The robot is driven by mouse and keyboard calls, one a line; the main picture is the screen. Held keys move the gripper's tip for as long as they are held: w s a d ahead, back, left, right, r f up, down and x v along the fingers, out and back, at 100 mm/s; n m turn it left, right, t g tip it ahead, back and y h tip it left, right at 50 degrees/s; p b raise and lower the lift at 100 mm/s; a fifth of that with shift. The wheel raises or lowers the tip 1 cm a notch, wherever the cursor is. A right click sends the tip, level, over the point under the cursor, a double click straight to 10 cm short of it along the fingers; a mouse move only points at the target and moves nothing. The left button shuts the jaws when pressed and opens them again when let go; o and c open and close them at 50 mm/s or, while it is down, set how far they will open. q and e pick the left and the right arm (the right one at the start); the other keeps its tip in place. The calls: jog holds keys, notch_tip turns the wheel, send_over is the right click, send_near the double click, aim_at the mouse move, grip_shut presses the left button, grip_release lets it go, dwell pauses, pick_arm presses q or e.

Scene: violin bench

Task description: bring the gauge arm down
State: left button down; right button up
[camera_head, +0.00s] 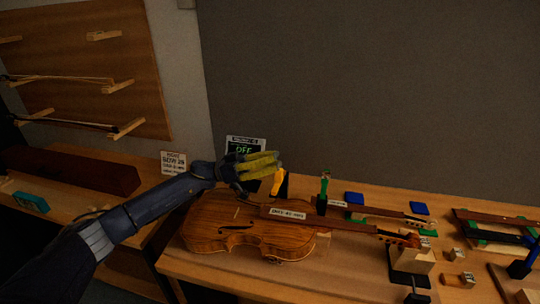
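A violin (240,228) lies on its back on the bench, its neck pointing right. Behind it stands a dark gauge display (246,144) with green letters that seem to read OFF. My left gripper (272,163) is in front of the display, above the far edge of the violin body. Its yellowish fingers point right and hide the display's lower part. A yellow-orange upright piece (279,182) stands just below and right of the fingertips; it may be the gauge arm's end. Contact and finger gap cannot be made out. My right gripper is out of view.
A dark holder with a green-handled tool (323,190), blue blocks (354,198) and a wooden fixture (412,258) stand to the right. A printed card (174,163) stands behind my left arm. The air above the neck is clear.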

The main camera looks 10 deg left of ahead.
pick_arm(q)
jog(key=shift+s+f, duration=0.3)
jog(key=shift+s, duration=0.15)
dwell(0.5)
